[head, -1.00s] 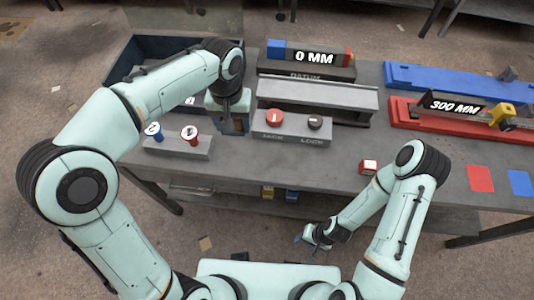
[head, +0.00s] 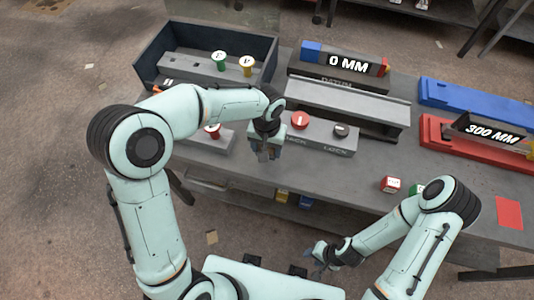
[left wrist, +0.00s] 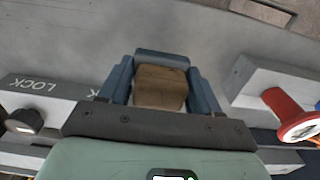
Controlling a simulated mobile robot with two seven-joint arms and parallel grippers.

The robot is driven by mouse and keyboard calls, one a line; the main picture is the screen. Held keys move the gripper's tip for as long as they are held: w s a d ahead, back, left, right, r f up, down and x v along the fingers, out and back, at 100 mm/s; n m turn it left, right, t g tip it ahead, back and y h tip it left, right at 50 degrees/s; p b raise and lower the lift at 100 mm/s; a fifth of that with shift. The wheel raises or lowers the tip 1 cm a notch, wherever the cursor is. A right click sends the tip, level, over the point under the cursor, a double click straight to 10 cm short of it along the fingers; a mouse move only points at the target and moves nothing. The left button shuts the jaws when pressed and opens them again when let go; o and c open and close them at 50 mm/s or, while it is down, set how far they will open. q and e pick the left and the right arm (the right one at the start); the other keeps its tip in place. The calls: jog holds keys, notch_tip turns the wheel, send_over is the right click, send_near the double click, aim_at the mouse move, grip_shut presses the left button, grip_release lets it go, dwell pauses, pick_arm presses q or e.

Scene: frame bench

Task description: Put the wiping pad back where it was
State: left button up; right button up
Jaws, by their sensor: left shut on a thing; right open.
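My left gripper (head: 268,152) is over the front part of the bench, in front of the red-knob block. In the left wrist view its blue-grey fingers (left wrist: 160,88) are shut on a tan-brown block (left wrist: 160,90), which I take to be the wiping pad. In the head view the pad is too hidden by the gripper to make out. My right gripper (head: 318,254) is open and empty, low in front of the bench's front edge.
A dark tray (head: 262,50) at the back left holds a rack with green (head: 219,61) and yellow (head: 246,66) spools. The JACK/LOCK block (head: 336,142) and grey rail (head: 350,104) stand behind my left gripper.

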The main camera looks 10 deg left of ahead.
pick_arm(q)
jog(key=shift+f, duration=2.1)
jog(key=shift+f, duration=0.15)
jog(key=o, duration=1)
notch_tip(320, 180, up, 12)
jog(key=shift+r, duration=0.15)
